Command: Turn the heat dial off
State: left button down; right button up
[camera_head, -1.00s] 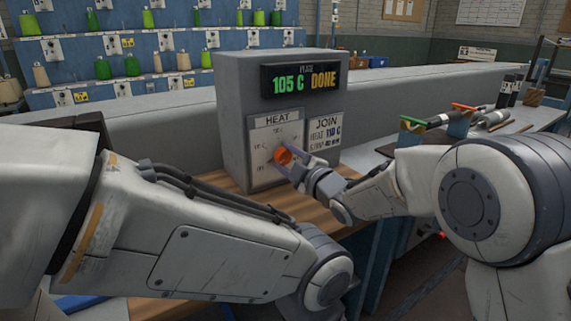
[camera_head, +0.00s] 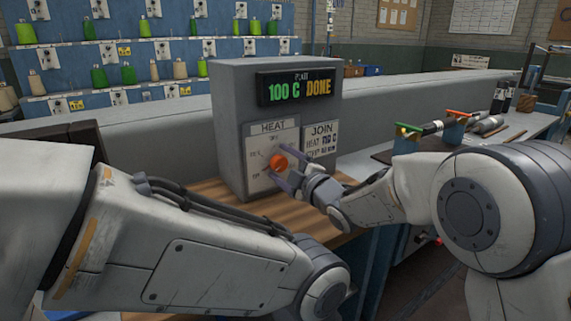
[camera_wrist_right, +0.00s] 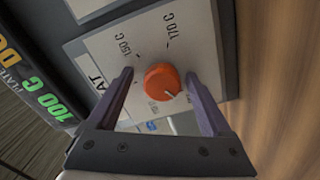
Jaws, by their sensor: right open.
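The heat dial (camera_head: 278,162) is a round orange knob on the white HEAT panel (camera_head: 262,184) on the front of a grey box. My right gripper (camera_head: 284,165) is open in front of the dial. In the right wrist view, the dial (camera_wrist_right: 162,82) sits between the spread purple fingers, with gaps on both sides. The 150 C and 170 C marks are readable there; the lower labels are not clear. My left arm crosses the lower left, and its gripper is not in view.
The grey box (camera_head: 227,120) carries a display (camera_head: 299,88) reading 100 C DONE and a JOIN card (camera_head: 321,138). It stands on a wooden top (camera_head: 215,189). Tools lie on the bench (camera_head: 510,135) at right.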

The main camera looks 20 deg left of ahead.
jog(key=v, duration=1)
jog(key=shift+s+d+r, duration=0.1)
jog(key=shift+s+d, duration=0.05)
jog(key=shift+d, duration=0.05)
